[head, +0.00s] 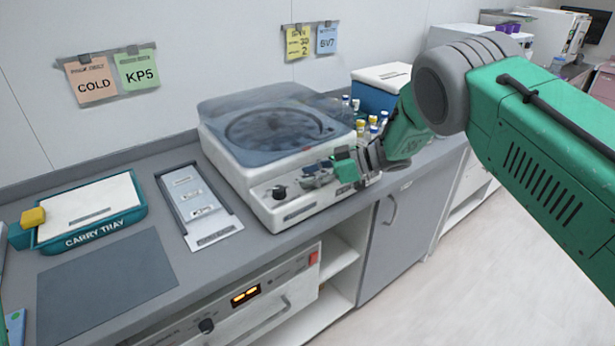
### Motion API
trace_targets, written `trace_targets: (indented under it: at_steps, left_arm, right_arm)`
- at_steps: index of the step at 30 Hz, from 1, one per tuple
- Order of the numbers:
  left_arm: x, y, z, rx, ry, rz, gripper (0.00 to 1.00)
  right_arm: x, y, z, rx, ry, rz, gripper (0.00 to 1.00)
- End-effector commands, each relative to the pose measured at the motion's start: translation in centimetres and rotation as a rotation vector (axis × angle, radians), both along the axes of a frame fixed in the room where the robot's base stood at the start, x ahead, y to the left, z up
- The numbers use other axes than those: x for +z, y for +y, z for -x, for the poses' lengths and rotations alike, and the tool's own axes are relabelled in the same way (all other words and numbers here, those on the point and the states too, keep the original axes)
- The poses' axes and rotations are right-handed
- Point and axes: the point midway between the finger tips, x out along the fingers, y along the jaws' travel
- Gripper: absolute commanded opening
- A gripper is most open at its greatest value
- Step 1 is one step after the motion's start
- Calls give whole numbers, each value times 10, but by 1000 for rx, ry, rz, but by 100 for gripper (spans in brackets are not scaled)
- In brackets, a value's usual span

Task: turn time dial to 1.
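A white centrifuge-like machine (262,211) with a clear domed lid (275,120) stands on the counter. A dark round dial (280,192) shows at the left of its front panel; its markings are too small to read. My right gripper (308,178) is at the panel's front, to the right of that dial and apart from it. Its grey fingers cover the middle of the panel, so a second dial there would be hidden. Whether the fingers are open or shut on something is unclear. My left gripper cannot be made out.
A carry tray (92,239) with a yellow block (33,217), a grey rack panel (196,205) and a dark mat (105,283) lie to the left. Small capped bottles (372,131) and a blue box (376,98) stand behind my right gripper. A cabinet front with a lit display (245,296) is below.

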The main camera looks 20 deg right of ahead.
Motion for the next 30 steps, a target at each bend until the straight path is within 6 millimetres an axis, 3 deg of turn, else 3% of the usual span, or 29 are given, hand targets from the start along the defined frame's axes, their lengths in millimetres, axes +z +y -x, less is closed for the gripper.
trace_targets:
  at_steps: [13, 30]
  left_arm:
    - [1, 0, 3, 0, -3, 0, 0]
    - [1, 0, 2, 0, -4, 0, 0]
  right_arm:
    - [3, -6, 3, 1, 0, -2, 49]
    - [40, -94, 41, -1, 1, -2, 49]
